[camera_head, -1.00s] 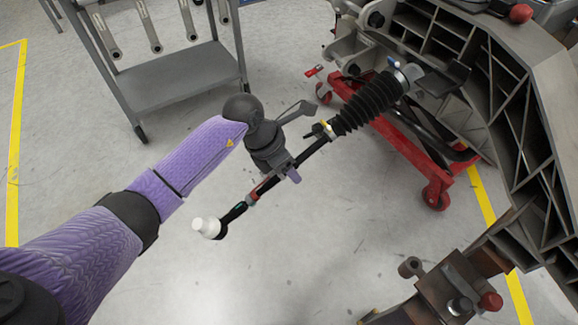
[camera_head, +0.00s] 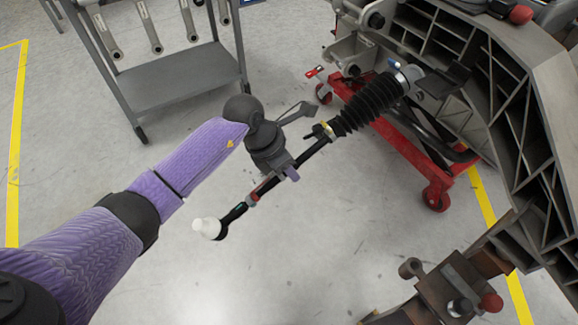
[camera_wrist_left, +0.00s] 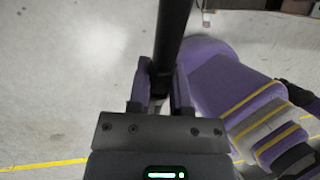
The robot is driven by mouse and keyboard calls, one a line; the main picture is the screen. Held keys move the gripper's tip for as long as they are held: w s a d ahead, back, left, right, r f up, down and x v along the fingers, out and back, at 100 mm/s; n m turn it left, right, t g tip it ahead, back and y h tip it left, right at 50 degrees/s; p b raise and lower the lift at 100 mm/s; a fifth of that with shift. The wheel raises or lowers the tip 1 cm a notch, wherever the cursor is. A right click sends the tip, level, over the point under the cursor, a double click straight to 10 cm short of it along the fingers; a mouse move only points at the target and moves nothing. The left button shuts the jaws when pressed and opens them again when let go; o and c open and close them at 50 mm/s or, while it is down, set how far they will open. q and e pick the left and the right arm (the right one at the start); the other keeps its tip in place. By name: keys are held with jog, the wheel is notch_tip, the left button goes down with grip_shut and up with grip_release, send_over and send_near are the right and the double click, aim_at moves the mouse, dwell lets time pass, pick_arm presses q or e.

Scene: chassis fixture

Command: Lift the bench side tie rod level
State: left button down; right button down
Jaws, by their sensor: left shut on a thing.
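The tie rod (camera_head: 313,153) is a dark rod that slants from the black ribbed boot (camera_head: 367,104) at the upper right down to a white-capped end (camera_head: 207,228) at the lower left. My left gripper (camera_head: 287,172) is shut on the rod between the boot and the white end. In the left wrist view, the rod (camera_wrist_left: 173,35) runs up between the two fingers (camera_wrist_left: 166,88). The white end hangs lower in the picture, with clear floor around it. My right gripper is not in view.
A grey chassis fixture (camera_head: 545,95) fills the right side. A red wheeled stand (camera_head: 420,150) is under the boot. A grey cart (camera_head: 180,78) stands at the upper left. A brown metal block with a red knob (camera_head: 490,301) is at the lower right. The middle floor is clear.

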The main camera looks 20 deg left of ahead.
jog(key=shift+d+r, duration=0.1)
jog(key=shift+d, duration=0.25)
